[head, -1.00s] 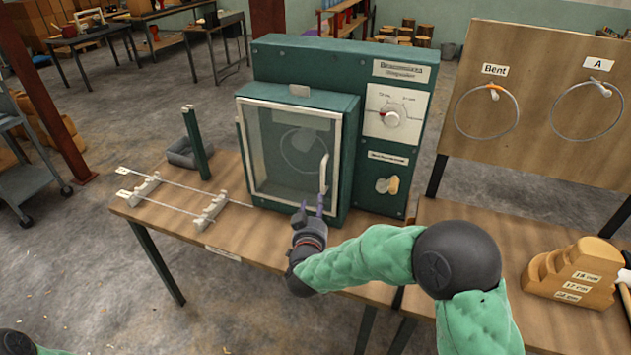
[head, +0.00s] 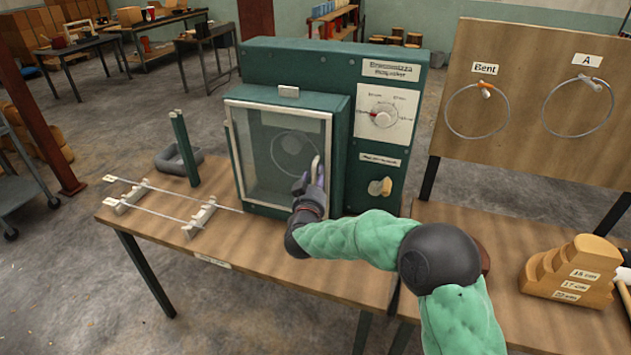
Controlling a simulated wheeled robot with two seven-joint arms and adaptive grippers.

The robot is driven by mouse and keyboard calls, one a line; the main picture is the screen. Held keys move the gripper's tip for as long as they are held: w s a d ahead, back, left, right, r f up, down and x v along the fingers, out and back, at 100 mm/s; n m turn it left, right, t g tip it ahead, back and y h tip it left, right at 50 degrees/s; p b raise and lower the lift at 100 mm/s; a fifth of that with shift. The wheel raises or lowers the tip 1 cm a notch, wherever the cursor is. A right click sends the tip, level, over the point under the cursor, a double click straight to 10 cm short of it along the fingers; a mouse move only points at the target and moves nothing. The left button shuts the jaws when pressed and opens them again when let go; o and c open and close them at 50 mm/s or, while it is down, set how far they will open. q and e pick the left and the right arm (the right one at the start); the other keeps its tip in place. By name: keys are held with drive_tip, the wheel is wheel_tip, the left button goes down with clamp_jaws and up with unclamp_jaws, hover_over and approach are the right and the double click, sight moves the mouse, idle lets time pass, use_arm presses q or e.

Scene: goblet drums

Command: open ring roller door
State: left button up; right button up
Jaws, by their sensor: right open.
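The ring roller is a green machine on the wooden table. Its door (head: 262,180) has a pale frame and a clear pane, and it looks shut. A ring shape shows dimly behind the pane. The upright pale door handle (head: 315,168) is at the right side of the door. My right gripper (head: 307,184) is open at the handle's lower part, with its fingers in front of or around it; I cannot tell if they touch it. The gripper hides the handle's lower end. My left gripper is not in view.
A dial (head: 382,115) and a knob (head: 380,187) are on the machine's right panel. A rod rack (head: 200,218) and a green post (head: 185,148) stand left of it. A board with hanging rings (head: 535,120) and a stepped wooden block (head: 572,272) are at right.

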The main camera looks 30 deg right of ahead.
drive_tip(key=shift+w+d, duration=0.3)
drive_tip(key=shift+c, duration=0.3)
clamp_jaws()
drive_tip(key=shift+a, duration=0.1)
